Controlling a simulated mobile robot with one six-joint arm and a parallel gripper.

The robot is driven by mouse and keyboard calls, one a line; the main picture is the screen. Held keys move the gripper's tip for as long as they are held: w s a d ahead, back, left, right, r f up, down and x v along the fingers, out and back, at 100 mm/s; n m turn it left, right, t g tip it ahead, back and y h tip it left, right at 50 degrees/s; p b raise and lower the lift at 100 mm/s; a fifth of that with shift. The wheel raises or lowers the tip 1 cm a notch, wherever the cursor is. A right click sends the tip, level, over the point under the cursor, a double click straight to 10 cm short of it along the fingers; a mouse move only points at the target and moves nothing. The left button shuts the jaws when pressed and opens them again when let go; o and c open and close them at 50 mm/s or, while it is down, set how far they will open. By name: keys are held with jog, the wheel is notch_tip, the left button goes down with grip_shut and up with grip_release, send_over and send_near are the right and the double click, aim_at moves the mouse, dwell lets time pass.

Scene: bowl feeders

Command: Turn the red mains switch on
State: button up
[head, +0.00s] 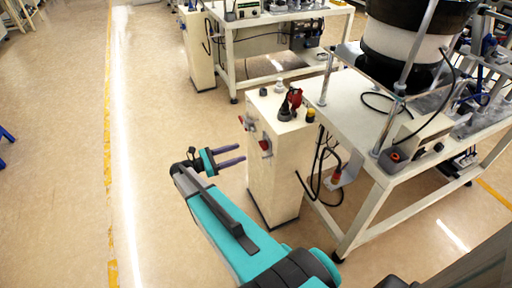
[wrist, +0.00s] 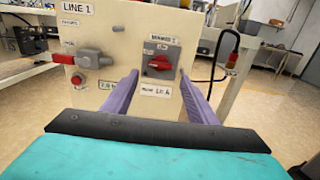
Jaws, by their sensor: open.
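The mains switch (wrist: 160,64) is a red rotary handle on a grey plate, on the front face of a cream cabinet (head: 275,181). Its handle lies roughly level in the wrist view. It also shows small in the head view (head: 265,146). My gripper (head: 243,154) is open and empty, its two purple fingers pointing at that face from a short distance. In the wrist view the fingers (wrist: 160,82) stand either side of the switch, apart from it.
A grey valve-like fitting with a red handle (wrist: 66,59) and a red round button (wrist: 78,80) sit left of the switch. Knobs and a red device (head: 294,97) stand on the cabinet top. A workbench (head: 352,119) adjoins at right. Floor at left is clear.

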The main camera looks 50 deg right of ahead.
aim_at(264, 145)
jog(key=p+x, duration=0.1)
jog(key=x, duration=0.9)
jog(key=shift+c, duration=0.3)
jog(key=c, duration=0.7)
